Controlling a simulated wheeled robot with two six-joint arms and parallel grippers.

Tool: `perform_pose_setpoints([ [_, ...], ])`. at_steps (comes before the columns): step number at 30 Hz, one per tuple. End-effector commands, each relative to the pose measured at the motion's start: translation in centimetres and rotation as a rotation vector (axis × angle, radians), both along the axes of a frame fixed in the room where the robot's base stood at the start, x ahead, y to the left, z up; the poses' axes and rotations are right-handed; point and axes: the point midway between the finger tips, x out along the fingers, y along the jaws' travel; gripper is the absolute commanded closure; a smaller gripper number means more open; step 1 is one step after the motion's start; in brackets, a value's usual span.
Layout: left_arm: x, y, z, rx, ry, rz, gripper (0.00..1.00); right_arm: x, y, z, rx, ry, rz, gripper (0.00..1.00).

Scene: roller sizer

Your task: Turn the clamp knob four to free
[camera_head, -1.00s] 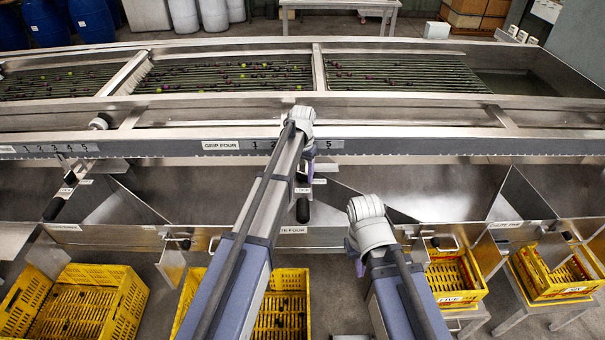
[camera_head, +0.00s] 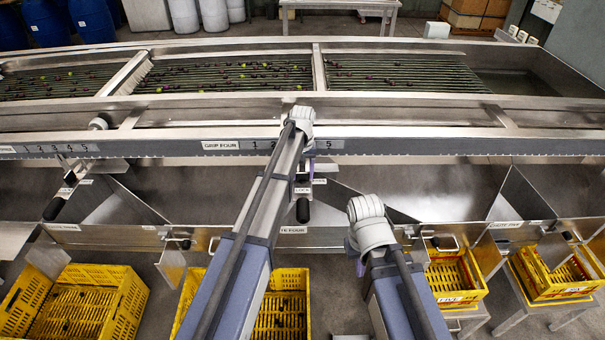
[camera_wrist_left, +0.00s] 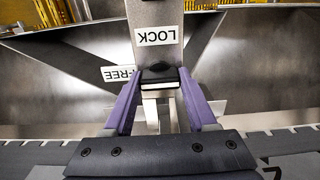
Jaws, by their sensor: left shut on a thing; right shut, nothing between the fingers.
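In the left wrist view, the purple fingers of my left gripper (camera_wrist_left: 162,98) are closed on both sides of a small dark clamp knob (camera_wrist_left: 160,74). The knob sits on a metal plate (camera_wrist_left: 158,15) with a LOCK label (camera_wrist_left: 160,36), seen upside down. A FREE label (camera_wrist_left: 119,73) is to the left of the knob. My right gripper (camera_head: 360,266) is shut and empty, low in front of the machine, apart from everything.
A black handle (camera_head: 303,210) hangs below the LOCK plate, close to my left arm. Another such handle (camera_head: 54,208) is at the left station. Yellow crates (camera_head: 91,300) stand under the chutes. Metal chute dividers (camera_head: 525,195) stick out at the right.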

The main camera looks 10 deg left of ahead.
Motion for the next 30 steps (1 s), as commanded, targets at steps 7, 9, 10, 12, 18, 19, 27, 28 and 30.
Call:
perform_pose_setpoints([
  [7, 0.00, 0.01, 0.00, 0.000, 0.000, 0.005, 0.98, 0.00, 0.00, 0.00, 0.000, 0.000, 0.000, 1.00],
  [9, 0.00, 0.01, 0.00, 0.000, 0.000, 0.005, 0.98, 0.00, 0.00, 0.00, 0.000, 0.000, 0.000, 1.00],
  [10, 0.00, 0.01, 0.00, 0.000, 0.000, 0.005, 0.98, 0.00, 0.00, 0.00, 0.000, 0.000, 0.000, 1.00],
  [12, 0.00, 0.01, 0.00, 0.000, 0.000, 0.005, 0.37, 0.00, 0.00, 0.00, 0.000, 0.000, 0.000, 1.00],
  [18, 0.00, 0.01, 0.00, 0.000, 0.000, 0.004, 0.15, 0.00, 0.00, 0.00, 0.000, 0.000, 0.000, 1.00],
  [19, 0.00, 0.01, 0.00, 0.000, 0.000, 0.004, 0.12, 0.00, 0.00, 0.00, 0.000, 0.000, 0.000, 1.00],
  [27, 0.00, 0.00, 0.08, 0.000, 0.000, 0.003, 0.12, 0.01, 0.00, 0.08, 0.000, 0.000, 0.000, 1.00],
  [28, 0.00, 0.00, 0.15, 0.000, 0.000, 0.003, 0.12, 0.00, 0.00, 0.15, 0.000, 0.000, 0.000, 1.00],
  [30, 0.00, 0.00, 0.42, 0.000, 0.000, 0.003, 0.12, 0.00, 0.00, 0.41, 0.000, 0.000, 0.000, 1.00],
])
